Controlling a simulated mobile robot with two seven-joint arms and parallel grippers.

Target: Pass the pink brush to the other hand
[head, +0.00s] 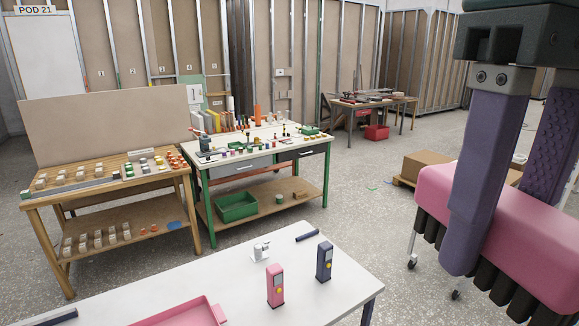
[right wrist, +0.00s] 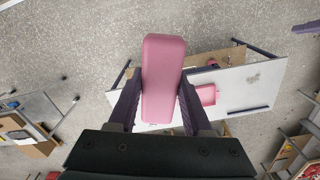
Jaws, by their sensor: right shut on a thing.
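The pink brush (head: 530,226) is at the right of the head view, with a pink back and a row of dark bristles pointing down. My right gripper (head: 508,215) is shut on it, with one purple finger on the near side and the other on the far side. In the right wrist view the brush (right wrist: 163,78) lies lengthwise between the two fingers (right wrist: 157,108), pink face toward the camera. It is held up in the air, clear of the white table. My left gripper is in neither view.
A white table (head: 225,290) stands in front with a pink tray (head: 187,312), a pink device (head: 275,287), a navy device (head: 324,262) and a small white item (head: 260,251). Workbenches (head: 110,192) stand behind.

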